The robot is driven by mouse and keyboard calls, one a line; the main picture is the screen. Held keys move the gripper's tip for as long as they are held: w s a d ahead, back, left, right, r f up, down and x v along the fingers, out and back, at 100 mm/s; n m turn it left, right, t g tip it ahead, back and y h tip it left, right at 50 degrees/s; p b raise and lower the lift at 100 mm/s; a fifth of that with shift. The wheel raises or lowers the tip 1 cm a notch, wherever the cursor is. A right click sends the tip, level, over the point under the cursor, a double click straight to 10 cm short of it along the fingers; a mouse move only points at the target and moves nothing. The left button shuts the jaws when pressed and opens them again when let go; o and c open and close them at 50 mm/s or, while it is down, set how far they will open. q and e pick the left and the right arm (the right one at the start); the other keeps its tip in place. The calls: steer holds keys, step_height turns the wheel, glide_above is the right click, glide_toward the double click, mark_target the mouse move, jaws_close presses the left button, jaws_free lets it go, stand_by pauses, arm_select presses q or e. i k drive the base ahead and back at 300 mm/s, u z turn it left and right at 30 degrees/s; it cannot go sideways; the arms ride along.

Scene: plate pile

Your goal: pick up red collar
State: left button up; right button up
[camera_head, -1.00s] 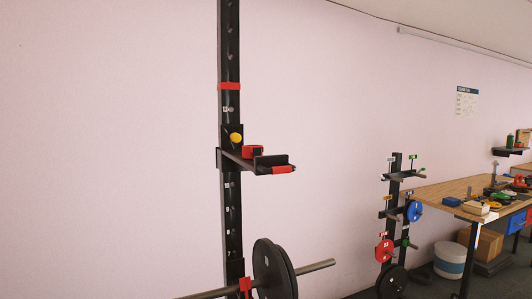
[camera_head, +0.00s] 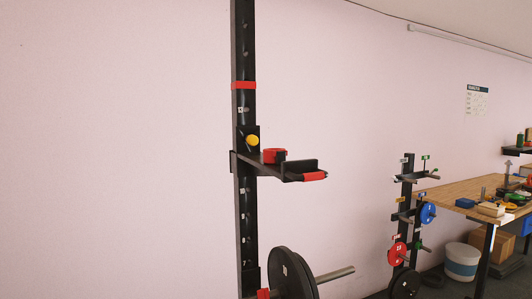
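A red collar (camera_head: 274,155) with a black part on its right side sits on the black arm (camera_head: 266,166) that sticks out from the upright rack post. The arm ends in a raised black lip and a red end piece (camera_head: 314,176). Neither of my grippers shows in the head view.
The black rack post (camera_head: 245,205) carries a red band and a yellow knob (camera_head: 252,140). Below, a barbell with a black plate (camera_head: 290,275) sticks out to the right. A plate stand (camera_head: 406,215) and a wooden table (camera_head: 458,193) with several items are at the right.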

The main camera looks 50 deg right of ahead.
mark_target(269, 155)
steer(key=i, duration=1.05)
steer(key=z, duration=2.5)
